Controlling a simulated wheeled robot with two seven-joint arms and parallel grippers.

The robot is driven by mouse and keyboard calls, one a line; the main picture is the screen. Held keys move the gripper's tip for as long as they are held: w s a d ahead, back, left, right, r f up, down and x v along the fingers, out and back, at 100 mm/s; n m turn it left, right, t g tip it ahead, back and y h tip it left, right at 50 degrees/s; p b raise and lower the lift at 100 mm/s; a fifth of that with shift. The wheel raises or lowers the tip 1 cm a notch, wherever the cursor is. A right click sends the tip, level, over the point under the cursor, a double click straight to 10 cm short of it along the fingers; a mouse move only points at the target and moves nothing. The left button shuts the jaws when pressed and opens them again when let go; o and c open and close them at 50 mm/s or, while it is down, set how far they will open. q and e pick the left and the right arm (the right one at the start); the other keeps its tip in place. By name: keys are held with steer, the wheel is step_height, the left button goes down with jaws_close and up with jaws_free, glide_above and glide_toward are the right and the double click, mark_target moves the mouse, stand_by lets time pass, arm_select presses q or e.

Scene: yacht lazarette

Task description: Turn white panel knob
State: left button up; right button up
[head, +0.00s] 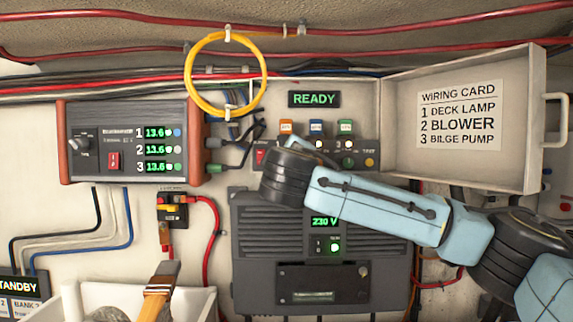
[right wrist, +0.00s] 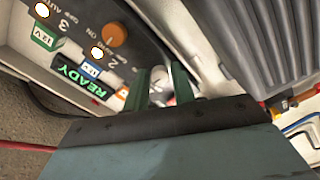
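The switch panel (head: 335,126) has orange, blue and green tags above its controls, under the green READY display (head: 314,99). In the head view my right arm's dark end covers its lower left part, and the fingertips are hidden. In the right wrist view my right gripper (right wrist: 161,82) has its two green fingers apart. A white, rounded part (right wrist: 157,88) that looks like the white knob shows between them, with something red beside it. I cannot tell whether the fingers touch it. An orange knob (right wrist: 113,34) lies farther along the panel. My left gripper is not in view.
The open white box door (head: 462,130) with a wiring card stands to the right. A grey 230 V unit (head: 262,220) is below the panel. A three-readout instrument (head: 128,142) and a yellow cable loop (head: 190,75) are to the left. A brush (head: 158,290) stands in a white bin.

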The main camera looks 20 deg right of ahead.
jaws_close()
steer(key=shift+f+m+b, duration=0.2)
steer(key=shift+m+b, duration=0.2)
steer(key=shift+b, duration=0.4)
steer(key=m+b, duration=0.3)
steer(key=b, duration=0.1)
steer(key=shift+a+f+b, duration=0.1)
steer(key=shift+b, duration=0.2)
steer(key=m+b, duration=0.1)
steer(key=m, duration=0.1)
steer(key=shift+m+b, duration=0.3)
steer(key=shift+r+m+b, duration=0.25)
steer(key=shift+m+b, duration=0.3)
steer(key=shift+m, duration=0.65)
steer(key=shift+r, duration=0.1)
steer(key=shift+o, duration=2)
jaws_free()
